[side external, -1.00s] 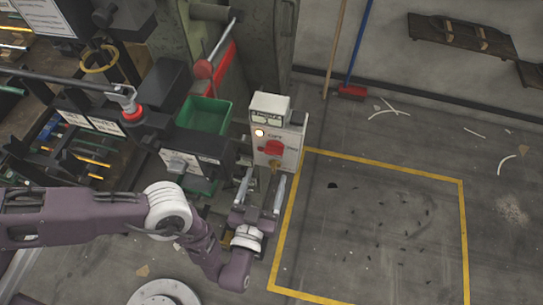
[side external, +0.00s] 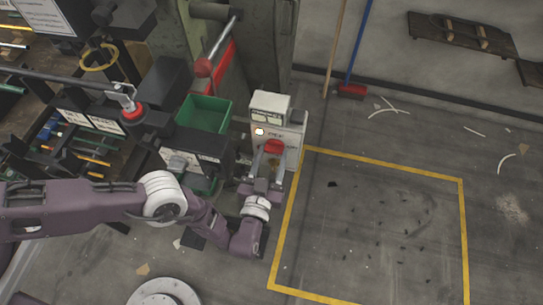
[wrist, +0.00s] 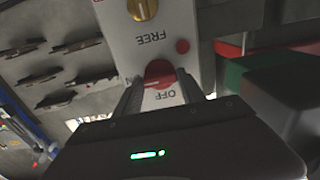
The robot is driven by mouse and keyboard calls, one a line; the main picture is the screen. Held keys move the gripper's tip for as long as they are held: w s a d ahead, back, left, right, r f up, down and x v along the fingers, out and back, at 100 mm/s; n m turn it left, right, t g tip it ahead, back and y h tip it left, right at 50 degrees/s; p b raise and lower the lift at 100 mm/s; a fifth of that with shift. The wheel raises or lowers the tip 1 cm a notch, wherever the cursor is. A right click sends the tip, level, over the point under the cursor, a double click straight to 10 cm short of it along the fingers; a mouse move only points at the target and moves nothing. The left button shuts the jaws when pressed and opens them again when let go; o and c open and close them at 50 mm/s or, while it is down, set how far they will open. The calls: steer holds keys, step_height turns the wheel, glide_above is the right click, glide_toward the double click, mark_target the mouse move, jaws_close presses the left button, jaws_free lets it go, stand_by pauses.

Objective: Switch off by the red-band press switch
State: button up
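A white switch box (side external: 291,150) stands beside the green press. It carries a red rotary knob (side external: 272,146) and a lit lamp (side external: 259,132). In the wrist view, upside down, the knob (wrist: 160,73) sits between ON and OFF lettering; I cannot tell surely which its mark points to. My gripper (side external: 264,168) is at the box front. Its two fingers (wrist: 161,84) straddle the knob, one on each side, and look open around it. Whether they touch it is not clear. A red band (side external: 226,66) marks the press behind.
A green bin (side external: 203,114) and a black labelled box (side external: 200,147) stand close left. Yellow-lined floor (side external: 380,220) to the right is mostly clear.

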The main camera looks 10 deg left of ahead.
steer(key=shift+c, duration=1.4)
steer(key=shift+n, duration=0.4)
steer(key=n, duration=1.6)
steer(key=shift+n, duration=0.7)
